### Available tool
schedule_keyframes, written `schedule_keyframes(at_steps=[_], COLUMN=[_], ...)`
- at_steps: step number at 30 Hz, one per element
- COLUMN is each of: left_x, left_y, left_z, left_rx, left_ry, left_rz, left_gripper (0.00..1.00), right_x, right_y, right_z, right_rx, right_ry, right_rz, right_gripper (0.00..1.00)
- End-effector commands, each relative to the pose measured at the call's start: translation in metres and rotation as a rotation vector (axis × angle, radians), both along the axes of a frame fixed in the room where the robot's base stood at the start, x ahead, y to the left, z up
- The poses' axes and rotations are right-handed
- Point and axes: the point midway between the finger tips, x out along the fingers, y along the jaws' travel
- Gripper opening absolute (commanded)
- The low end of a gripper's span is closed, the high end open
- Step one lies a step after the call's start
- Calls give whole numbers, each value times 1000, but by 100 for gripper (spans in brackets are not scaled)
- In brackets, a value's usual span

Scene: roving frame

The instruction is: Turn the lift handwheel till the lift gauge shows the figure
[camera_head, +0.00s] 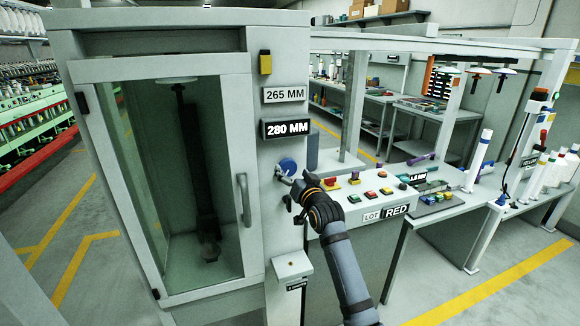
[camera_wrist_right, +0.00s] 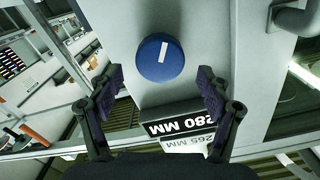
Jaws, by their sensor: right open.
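A round blue handwheel (camera_head: 288,166) with a white pointer mark sits on the grey cabinet post. In the right wrist view the handwheel (camera_wrist_right: 158,60) shows face-on. A black plate reading 280 MM (camera_head: 286,128) is above it, and a white plate reading 265 MM (camera_head: 284,94) is above that. Both plates also show upside down in the wrist view. My right gripper (camera_head: 284,182) is open just in front of the handwheel. Its two fingers (camera_wrist_right: 160,80) stand on either side, apart from it. I cannot tell how far off they are. My left gripper is out of view.
A glass-doored cabinet (camera_head: 160,180) with a grey handle (camera_head: 244,200) stands left of the handwheel. A small grey box (camera_head: 292,268) juts out below. A bench with coloured buttons and a LOT RED sign (camera_head: 386,213) lies to the right. Floor is clear at front left.

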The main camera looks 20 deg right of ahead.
Motion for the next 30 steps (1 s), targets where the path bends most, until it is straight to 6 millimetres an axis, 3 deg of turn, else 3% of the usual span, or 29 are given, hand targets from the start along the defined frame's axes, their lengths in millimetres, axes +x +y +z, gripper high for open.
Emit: schedule_keyframes(at_steps=[6, 16, 28, 30], left_x=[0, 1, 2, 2], left_y=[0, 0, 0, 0], left_z=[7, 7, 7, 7], left_rx=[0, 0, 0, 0], left_ry=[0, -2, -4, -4], left_rz=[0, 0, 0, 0], left_gripper=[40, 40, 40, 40], right_x=[28, 32, 32, 32], right_y=[1, 1, 1, 1], right_z=[1, -1, -1, -1], right_rx=[0, -1, -1, -2], right_ry=[0, 0, 0, 0], right_rz=[0, 0, 0, 0], right_gripper=[78, 78, 24, 24])
